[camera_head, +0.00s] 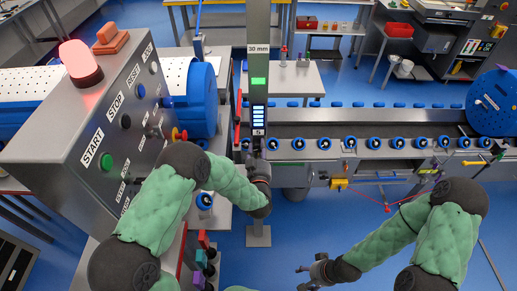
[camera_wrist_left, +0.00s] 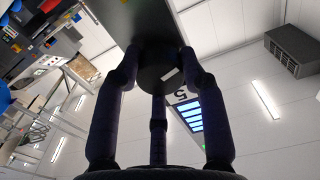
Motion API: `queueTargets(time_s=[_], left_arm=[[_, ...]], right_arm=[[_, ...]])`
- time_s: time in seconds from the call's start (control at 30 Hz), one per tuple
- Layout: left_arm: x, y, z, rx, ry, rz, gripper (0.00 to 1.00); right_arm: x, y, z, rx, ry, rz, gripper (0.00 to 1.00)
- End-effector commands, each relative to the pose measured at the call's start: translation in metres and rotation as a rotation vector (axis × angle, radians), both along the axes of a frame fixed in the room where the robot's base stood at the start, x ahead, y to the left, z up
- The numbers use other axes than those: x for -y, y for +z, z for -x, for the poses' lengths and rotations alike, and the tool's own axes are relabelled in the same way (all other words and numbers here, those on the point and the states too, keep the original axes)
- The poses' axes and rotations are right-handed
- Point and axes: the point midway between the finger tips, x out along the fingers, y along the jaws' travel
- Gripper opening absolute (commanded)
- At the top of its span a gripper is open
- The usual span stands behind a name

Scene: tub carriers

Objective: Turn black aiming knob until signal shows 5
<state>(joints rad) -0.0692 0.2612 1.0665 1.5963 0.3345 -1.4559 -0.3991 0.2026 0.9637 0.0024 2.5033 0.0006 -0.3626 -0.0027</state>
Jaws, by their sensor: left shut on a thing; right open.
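The black aiming knob (camera_wrist_left: 158,68) is round and sits on the dark underside of the sensor housing in the left wrist view. My left gripper (camera_wrist_left: 157,80) has its fingers around the knob and is shut on it. In the head view my left gripper (camera_head: 258,165) is at the lower end of the sensor on the grey post and hides the knob. The signal display (camera_head: 258,119) has several lit blue bars; in the left wrist view the bars (camera_wrist_left: 192,117) are lit beside a digit that looks like 5. My right gripper (camera_head: 312,271) is open and empty, low over the floor.
A control panel (camera_head: 112,112) with START and STOP buttons and a lit red lamp (camera_head: 80,62) stands at left. The conveyor (camera_head: 360,145) with blue rollers runs to the right behind my arms. The grey post (camera_head: 258,30) rises in the middle. Blue floor around my right gripper is clear.

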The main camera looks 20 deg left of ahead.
Motion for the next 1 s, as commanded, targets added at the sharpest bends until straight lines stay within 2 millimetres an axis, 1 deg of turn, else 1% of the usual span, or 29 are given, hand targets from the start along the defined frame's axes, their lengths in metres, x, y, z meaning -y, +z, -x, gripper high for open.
queueTargets(time_s=[0.03,0.13,0.4,0.7,0.73,0.8,1.0], left_arm=[[0.0,0.003,-0.001,0.006,0.001,-0.002,0.09],[0.0,0.002,-0.002,-0.001,0.001,-0.031,0.09],[0.0,0.004,-0.002,-0.035,0.001,-0.165,0.09],[0.0,0.006,-0.003,-0.035,0.002,-0.174,0.09],[0.0,0.006,-0.003,-0.035,0.002,-0.173,0.47],[0.0,0.006,-0.003,-0.035,0.002,-0.173,0.65],[0.0,0.004,-0.002,-0.04,0.001,-0.173,0.65]], right_arm=[[0.0,0.0,0.0,0.0,0.0,0.0,0.63],[0.0,-0.004,0.0,0.0,0.0,0.0,0.63],[0.0,-0.013,0.0,0.0,0.0,0.0,0.63],[0.0,-0.012,0.0,0.0,0.0,0.0,0.63],[0.0,-0.012,0.0,0.0,0.0,0.0,0.63],[0.0,-0.012,0.0,0.0,0.0,0.0,0.63],[0.0,-0.012,0.0,0.0,0.0,0.0,0.63]])
